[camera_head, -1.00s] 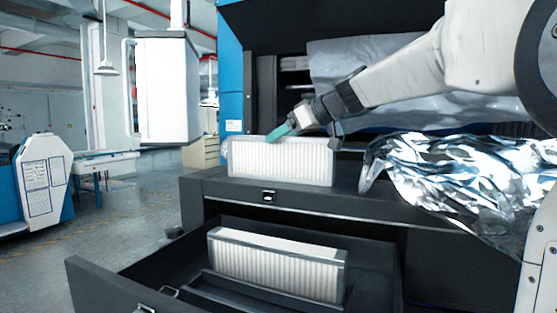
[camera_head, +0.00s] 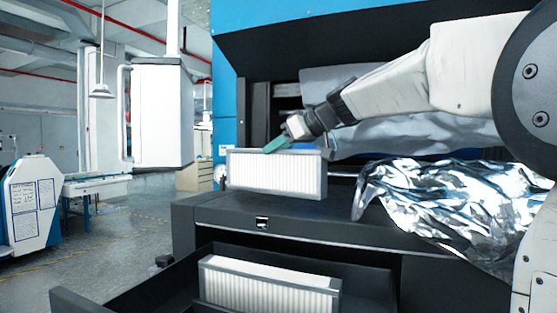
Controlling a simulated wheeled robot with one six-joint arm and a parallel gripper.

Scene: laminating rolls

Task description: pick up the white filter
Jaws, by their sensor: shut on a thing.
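A white pleated filter (camera_head: 275,175) with a grey frame is upright at the dark machine's ledge (camera_head: 345,222). My gripper (camera_head: 281,146) reaches in from the right and is shut on this filter's top edge, with a teal finger showing. The filter's lower edge appears over the ledge; whether it touches cannot be told for sure. A second white pleated filter (camera_head: 268,288) stands in the open drawer (camera_head: 365,285) below, its lower part cut off by the frame.
Crumpled silver foil (camera_head: 430,200) drapes over the ledge at the right, below my arm. The open drawer juts out in front. A hanging white box (camera_head: 162,112) is at the left, with open floor (camera_head: 110,240) below it.

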